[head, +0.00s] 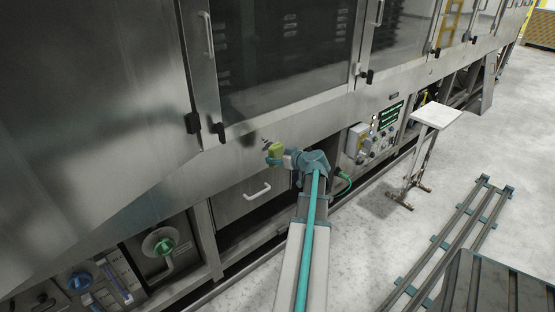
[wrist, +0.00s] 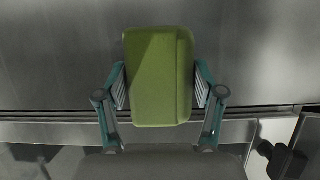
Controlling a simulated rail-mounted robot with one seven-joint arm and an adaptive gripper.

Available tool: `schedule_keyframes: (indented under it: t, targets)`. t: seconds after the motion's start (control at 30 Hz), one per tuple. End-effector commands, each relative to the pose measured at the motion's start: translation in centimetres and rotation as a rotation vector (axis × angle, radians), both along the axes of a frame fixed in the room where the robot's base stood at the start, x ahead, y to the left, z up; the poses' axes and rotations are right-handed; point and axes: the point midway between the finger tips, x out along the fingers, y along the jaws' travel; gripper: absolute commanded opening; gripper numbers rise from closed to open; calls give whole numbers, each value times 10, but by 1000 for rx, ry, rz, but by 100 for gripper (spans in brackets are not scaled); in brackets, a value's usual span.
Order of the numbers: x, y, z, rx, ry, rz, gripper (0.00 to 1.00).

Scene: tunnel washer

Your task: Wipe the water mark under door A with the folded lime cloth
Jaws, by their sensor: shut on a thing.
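The folded lime cloth (wrist: 158,77) is a thick green pad held between the two teal fingers of my gripper (wrist: 160,88). Whether the cloth touches the panel, I cannot tell. A small dark patch (head: 266,141) shows just above and left of the cloth; it may be a mark, a shadow or a reflection. No door letter is readable.
A drawer front with a white handle (head: 258,190) is below my gripper. A control panel (head: 384,125) and a small white-topped stand (head: 437,115) are to the right. Black latches (head: 221,131) stick out along the door's lower edge. Rails (head: 450,240) lie on the floor.

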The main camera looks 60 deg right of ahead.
Motion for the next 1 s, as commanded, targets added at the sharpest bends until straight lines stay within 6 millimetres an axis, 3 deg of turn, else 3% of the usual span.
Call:
schedule_keyframes:
  t: [0.27,0.7,1.0]
  targets:
    - [12,-4,1,0,-6,1,40]
    - [50,-14,2,0,-5,3,40]
    - [58,-16,0,-2,-5,1,40]
